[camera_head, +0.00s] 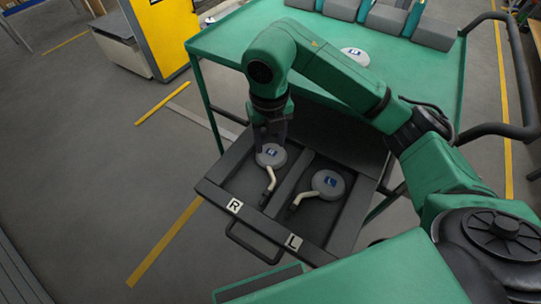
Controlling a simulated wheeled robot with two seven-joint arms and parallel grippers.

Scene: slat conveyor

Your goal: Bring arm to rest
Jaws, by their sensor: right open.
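My right arm comes in from the right and bends down over an open dark drawer (333,247). Its gripper (268,146) points down at the drawer's left compartment, marked R. The jaws are open, directly over or around a round grey-white part (271,157) with a blue label and a pale, dark-tipped stem. I cannot tell whether they touch it. A similar round part (328,184) with a bent pale stem lies in the right compartment, marked L. My left gripper does not show.
The drawer sits below a green table (225,42). Another round white part (355,56) lies on the tabletop, partly behind my arm. Grey blocks (387,18) line the table's far edge. A dark handrail (513,70) is at the right. A yellow cabinet (163,35) stands at the left.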

